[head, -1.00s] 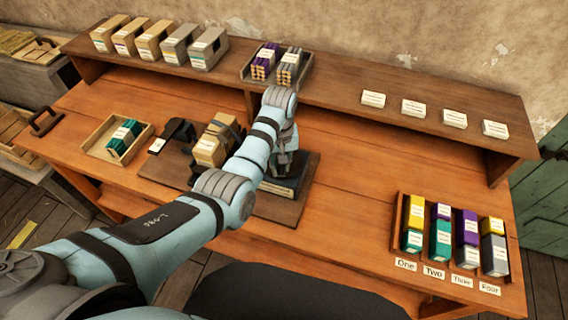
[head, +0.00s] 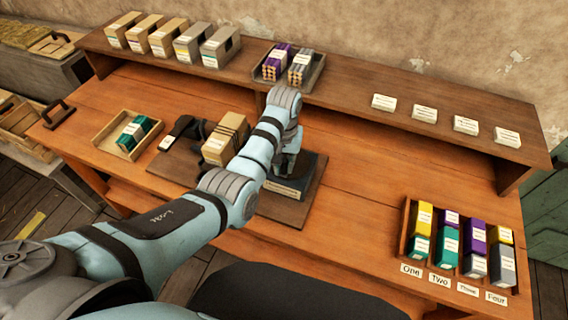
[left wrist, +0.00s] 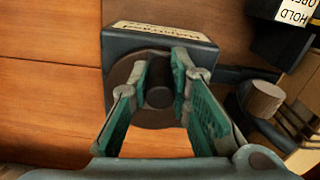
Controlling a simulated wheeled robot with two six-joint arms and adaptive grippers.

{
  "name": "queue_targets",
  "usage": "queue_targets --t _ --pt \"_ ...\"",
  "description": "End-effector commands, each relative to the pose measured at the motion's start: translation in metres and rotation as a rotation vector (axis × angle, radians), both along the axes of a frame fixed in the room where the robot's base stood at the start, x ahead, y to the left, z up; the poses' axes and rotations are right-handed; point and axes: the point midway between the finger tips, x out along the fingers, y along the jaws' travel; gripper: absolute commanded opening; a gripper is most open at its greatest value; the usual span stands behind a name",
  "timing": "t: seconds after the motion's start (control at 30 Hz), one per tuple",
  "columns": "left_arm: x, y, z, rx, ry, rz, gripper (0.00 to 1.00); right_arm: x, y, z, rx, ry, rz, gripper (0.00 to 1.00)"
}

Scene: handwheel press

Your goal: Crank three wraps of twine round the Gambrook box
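The Gambrook box is most likely the tan box (head: 227,138) on the dark wooden baseboard (head: 280,208), with twine-like lines round it; its name is too small to read. It shows partly at the right of the left wrist view (left wrist: 303,112). The dark crank block (left wrist: 118,68) has a round disc with a dark knob (left wrist: 159,92). My left gripper (head: 286,168) is over this block, right of the box. In the left wrist view its green-padded fingers (left wrist: 163,75) sit either side of the knob and appear closed on it. My right gripper is not visible.
A wooden tray (head: 103,141) holds teal packs at left. Boxes (head: 220,46) and a tray of bundles stand on the shelf. A numbered rack (head: 405,228) is at right. The middle right bench is clear.

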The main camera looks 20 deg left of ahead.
Motion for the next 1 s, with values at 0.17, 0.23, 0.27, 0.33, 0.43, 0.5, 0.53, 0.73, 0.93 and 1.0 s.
queue_targets --t 0.17,0.23,0.27,0.33,0.43,0.5,0.53,0.73,0.93,1.0 --pt "0.0 0.0 0.0 0.0 -0.001 0.0 0.38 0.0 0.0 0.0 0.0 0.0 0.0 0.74" --pt "0.0 0.0 0.0 0.0 -0.001 0.0 0.38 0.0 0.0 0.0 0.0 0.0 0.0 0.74" --pt "0.0 0.0 0.0 0.0 0.0 0.0 0.38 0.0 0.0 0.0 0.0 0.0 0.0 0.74" --pt "0.0 0.0 0.0 0.0 0.0 0.0 0.38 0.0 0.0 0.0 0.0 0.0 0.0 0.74" --pt "0.0 0.0 0.003 -0.001 -0.001 0.0 0.38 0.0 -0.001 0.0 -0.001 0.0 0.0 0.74" --pt "0.001 0.0 0.011 -0.001 -0.002 0.0 0.38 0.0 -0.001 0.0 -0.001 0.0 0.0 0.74" --pt "0.001 -0.001 0.017 -0.001 -0.004 0.0 0.38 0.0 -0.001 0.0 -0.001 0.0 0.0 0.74" --pt "0.002 -0.001 0.06 -0.001 -0.002 0.0 0.38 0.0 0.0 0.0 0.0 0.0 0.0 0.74" --pt "0.001 0.0 0.075 0.0 0.001 0.0 0.38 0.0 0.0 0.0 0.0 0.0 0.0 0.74" --pt "0.001 0.0 0.075 0.0 0.001 0.0 0.38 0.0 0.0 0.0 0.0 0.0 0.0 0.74"
